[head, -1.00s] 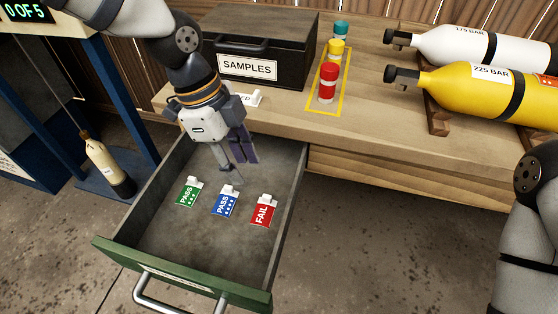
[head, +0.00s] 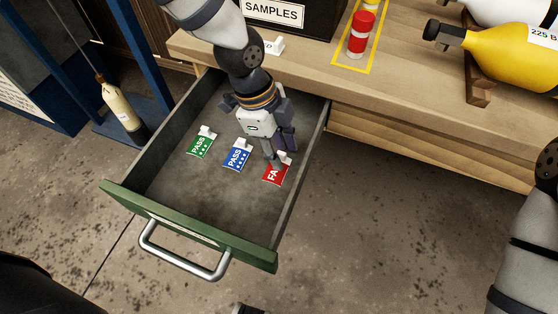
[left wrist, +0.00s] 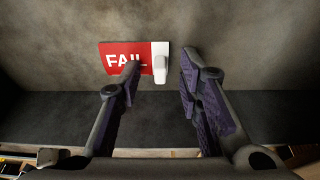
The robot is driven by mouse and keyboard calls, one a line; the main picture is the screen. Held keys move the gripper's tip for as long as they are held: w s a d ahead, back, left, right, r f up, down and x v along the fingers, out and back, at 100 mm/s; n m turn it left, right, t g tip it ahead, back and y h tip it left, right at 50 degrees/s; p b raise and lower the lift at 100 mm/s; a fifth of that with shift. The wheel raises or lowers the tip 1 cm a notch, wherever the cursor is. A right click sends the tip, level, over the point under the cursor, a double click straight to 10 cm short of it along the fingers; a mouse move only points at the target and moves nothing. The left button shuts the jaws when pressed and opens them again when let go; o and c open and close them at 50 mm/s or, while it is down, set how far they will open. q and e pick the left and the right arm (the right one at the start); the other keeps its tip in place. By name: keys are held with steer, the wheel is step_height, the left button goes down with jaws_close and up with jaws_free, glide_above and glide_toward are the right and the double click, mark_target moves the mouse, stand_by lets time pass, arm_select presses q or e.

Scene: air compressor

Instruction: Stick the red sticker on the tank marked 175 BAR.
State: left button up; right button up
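The red sticker (head: 273,175), marked FAIL, lies flat in the open drawer (head: 185,205), right of the other stickers. Its white tab (head: 284,158) is at its upper right end. My left gripper (head: 280,160) is just over the sticker and partly covers its lettering. In the left wrist view my left gripper (left wrist: 160,72) is open, with the white tab (left wrist: 160,62) between its fingertips and the red face (left wrist: 115,58) to the left. The white tank (head: 505,12), labelled 175 BAR earlier, is cut off at the top right. My right gripper is out of view.
A green PASS sticker (head: 199,146) and a blue PASS sticker (head: 237,157) lie in the drawer. On the bench are a yellow tank (head: 500,55) marked 225 BAR, a red-and-white cylinder (head: 360,35) and a SAMPLES box (head: 320,15). The drawer walls surround the gripper.

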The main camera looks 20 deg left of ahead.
mark_target(281, 154)
arm_select(q)
jaws_close()
steer(key=shift+r, duration=0.15)
